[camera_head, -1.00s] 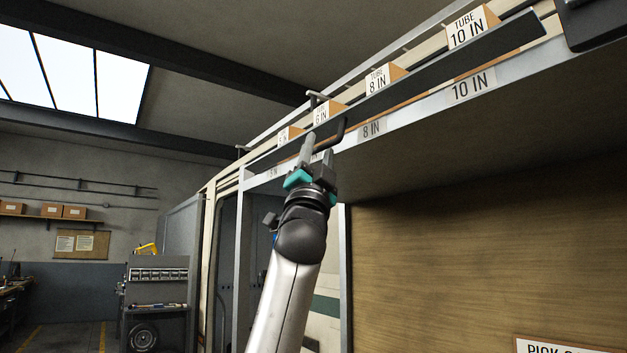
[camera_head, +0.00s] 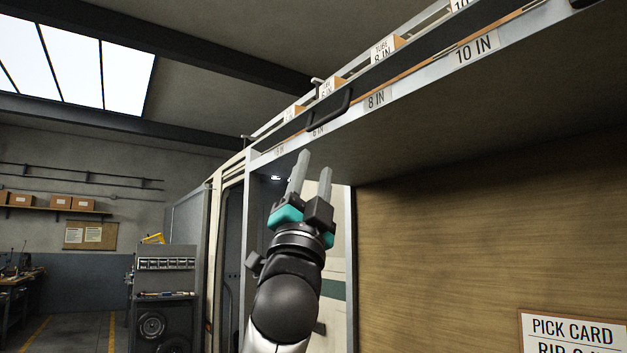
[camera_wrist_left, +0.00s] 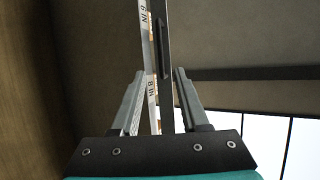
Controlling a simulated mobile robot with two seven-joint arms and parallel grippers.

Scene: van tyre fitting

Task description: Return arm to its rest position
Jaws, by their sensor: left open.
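My left gripper (camera_head: 311,176) is in the middle of the head view, pointing up, its two fingers apart with nothing between them. It is below and apart from the black handle (camera_head: 328,110) on the dark front strip of the overhead shelf (camera_head: 420,84). In the left wrist view the open fingers (camera_wrist_left: 158,100) frame the shelf edge and its size labels beyond them. The handle also shows in the left wrist view (camera_wrist_left: 161,48). My right gripper is not in view.
Tube boxes (camera_head: 384,50) stand along the shelf above the size labels. A wooden panel (camera_head: 450,230) with a pick card (camera_head: 572,332) fills the right side. A grey cart (camera_head: 165,290) stands at the left, far back. Open air surrounds the gripper.

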